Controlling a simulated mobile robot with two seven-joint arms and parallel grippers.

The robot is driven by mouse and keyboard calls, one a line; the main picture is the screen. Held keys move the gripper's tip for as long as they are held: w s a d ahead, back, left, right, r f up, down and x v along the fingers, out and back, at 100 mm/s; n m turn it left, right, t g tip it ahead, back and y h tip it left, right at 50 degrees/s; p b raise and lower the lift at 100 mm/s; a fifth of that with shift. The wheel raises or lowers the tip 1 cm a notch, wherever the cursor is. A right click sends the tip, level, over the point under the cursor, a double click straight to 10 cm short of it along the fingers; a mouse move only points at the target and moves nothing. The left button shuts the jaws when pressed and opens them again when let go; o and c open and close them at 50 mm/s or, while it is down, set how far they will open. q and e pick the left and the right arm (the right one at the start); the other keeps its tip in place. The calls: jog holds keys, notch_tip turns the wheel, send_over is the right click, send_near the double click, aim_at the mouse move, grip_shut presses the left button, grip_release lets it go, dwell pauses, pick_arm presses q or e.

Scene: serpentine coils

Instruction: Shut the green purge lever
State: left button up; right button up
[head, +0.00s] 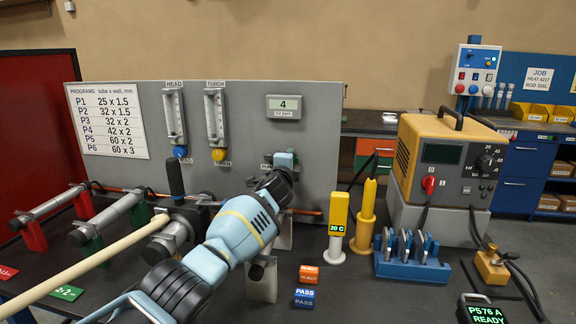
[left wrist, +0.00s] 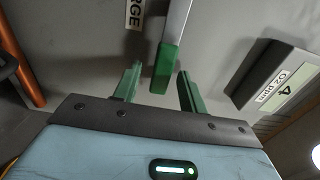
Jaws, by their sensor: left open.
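The purge lever (left wrist: 166,66) shows in the left wrist view as a grey bar with a green grip at its end, in front of the grey panel. My left gripper (left wrist: 159,70) is open, with one green finger on each side of the green grip. Gaps show between the grip and both fingers, and the gripper holds nothing. In the head view my left gripper (head: 286,160) is up at the panel, below the oxygen display, and it hides the lever there. My right gripper is not in view.
The grey panel (head: 325,130) carries the oxygen display (head: 285,107) reading 4 and two flow meters (head: 214,117). Tubes in clamps (head: 115,212) lie to the left. A yellow torch (head: 366,215), an orange power unit (head: 445,160) and a blue rack (head: 412,268) stand to the right.

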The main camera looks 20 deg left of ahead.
pick_arm(q)
jog(key=p+v, duration=0.3)
jog(key=v, duration=0.4)
jog(key=shift+s, duration=0.35)
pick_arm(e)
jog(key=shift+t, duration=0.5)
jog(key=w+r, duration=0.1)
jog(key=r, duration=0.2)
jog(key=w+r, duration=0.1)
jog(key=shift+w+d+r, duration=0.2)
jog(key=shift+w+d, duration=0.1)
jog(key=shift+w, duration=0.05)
pick_arm(q)
jog(key=shift+d, duration=0.1)
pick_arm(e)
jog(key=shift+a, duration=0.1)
